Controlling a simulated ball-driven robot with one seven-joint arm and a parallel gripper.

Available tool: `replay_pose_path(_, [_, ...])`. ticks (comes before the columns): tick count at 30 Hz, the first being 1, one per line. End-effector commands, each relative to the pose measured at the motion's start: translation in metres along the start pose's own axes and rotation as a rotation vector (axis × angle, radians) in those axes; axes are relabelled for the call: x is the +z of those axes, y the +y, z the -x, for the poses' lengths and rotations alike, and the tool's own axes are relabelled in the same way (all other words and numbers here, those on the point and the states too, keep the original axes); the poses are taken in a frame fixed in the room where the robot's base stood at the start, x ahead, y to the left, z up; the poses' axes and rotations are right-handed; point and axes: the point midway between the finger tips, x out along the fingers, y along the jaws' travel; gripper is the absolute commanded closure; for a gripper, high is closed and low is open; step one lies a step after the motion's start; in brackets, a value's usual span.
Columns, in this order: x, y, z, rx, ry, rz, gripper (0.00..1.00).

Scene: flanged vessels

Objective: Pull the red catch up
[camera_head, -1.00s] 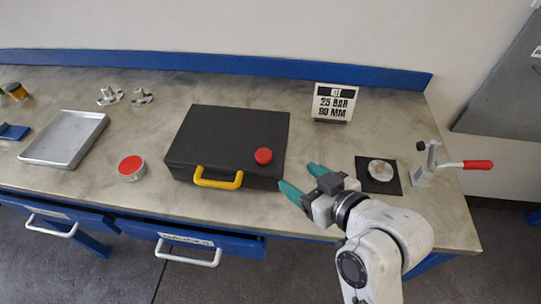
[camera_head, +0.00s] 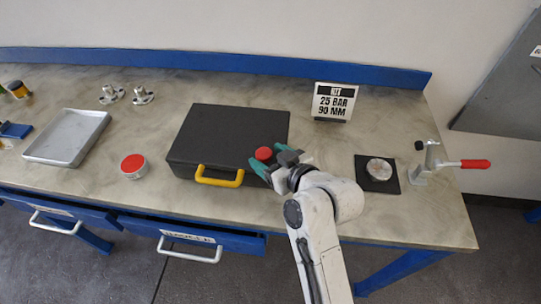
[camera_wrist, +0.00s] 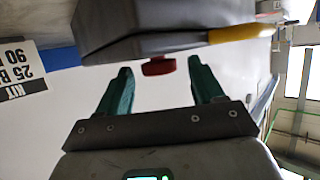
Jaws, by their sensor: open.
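In the wrist view the catch (camera_wrist: 159,66) shows beyond and between the open fingertips (camera_wrist: 160,75), with nothing held. Whether a finger touches the catch or case cannot be told.
A round red-topped tin (camera_head: 133,165) and a metal tray (camera_head: 68,138) lie left of the case. A sign (camera_head: 333,102) stands behind. A black pad with a disc (camera_head: 378,172) and a red-handled clamp (camera_head: 435,162) are at right.

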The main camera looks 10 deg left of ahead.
Motion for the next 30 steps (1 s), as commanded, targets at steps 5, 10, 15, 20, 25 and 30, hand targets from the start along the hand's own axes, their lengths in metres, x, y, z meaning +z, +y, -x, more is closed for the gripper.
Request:
replay_pose_path(5, [-0.0002, 0.0002, -0.0002, 0.001, 0.001, 0.000, 0.33])
replay_pose_path(10, [-0.0002, 0.0003, -0.0001, 0.001, 0.001, 0.000, 0.44])
replay_pose_path(15, [-0.0002, 0.0003, 0.0000, 0.001, 0.001, 0.000, 0.61])
replay_pose_path(20, [-0.0002, 0.0003, 0.0001, 0.001, 0.000, 0.000, 0.76])
replay_pose_path(25, [-0.0001, 0.0002, 0.0001, 0.001, 0.000, 0.000, 0.92])
replay_pose_path(30, [-0.0002, 0.0002, 0.0001, 0.000, 0.000, 0.000, 1.00])
